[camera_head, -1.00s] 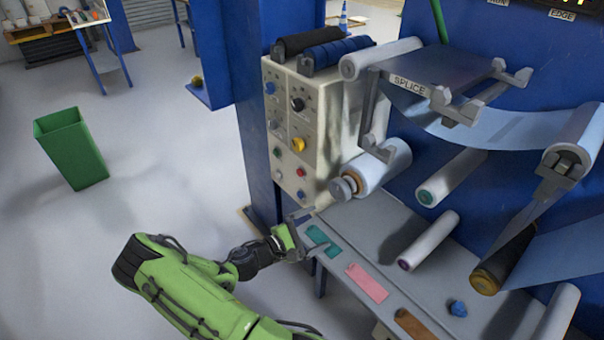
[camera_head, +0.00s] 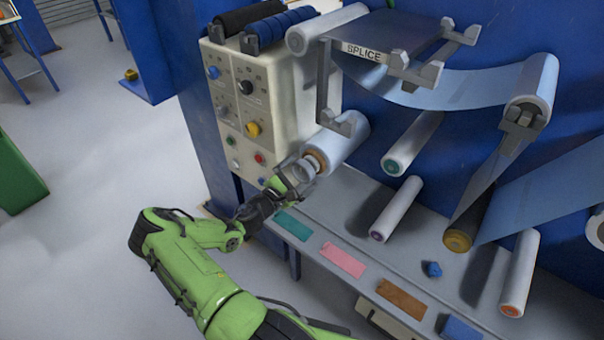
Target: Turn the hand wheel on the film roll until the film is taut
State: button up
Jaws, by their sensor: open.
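The film roll (camera_head: 346,138) is a pale cylinder sticking out from the blue machine, below the splice table. A brown core and the grey hand wheel (camera_head: 309,165) are at its near end. My gripper (camera_head: 298,177) is open at the hand wheel, its fingers overlapping the wheel in this view. I cannot tell whether they touch it, and they partly hide it. The light blue film (camera_head: 440,88) hangs in a sagging curve from under the splice table to the upper right roller (camera_head: 530,90).
The control box (camera_head: 245,115) with knobs and buttons stands just left of the wheel. The splice table (camera_head: 405,45) and its bracket are above. A grey shelf (camera_head: 325,220) below carries coloured strips and a small blue lump (camera_head: 432,269). More rollers stick out at right.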

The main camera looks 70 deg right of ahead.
jog(key=shift+s+d, duration=0.25)
jog(key=shift+d, duration=0.3)
jog(key=c, duration=0.8)
jog(key=n+p, duration=0.3)
jog(key=n, duration=0.1)
jog(key=shift+r, duration=0.2)
jog(key=n+p, duration=0.2)
jog(key=n, duration=0.3)
jog(key=shift+w+f+n, duration=0.1)
jog(key=shift+n, duration=0.3)
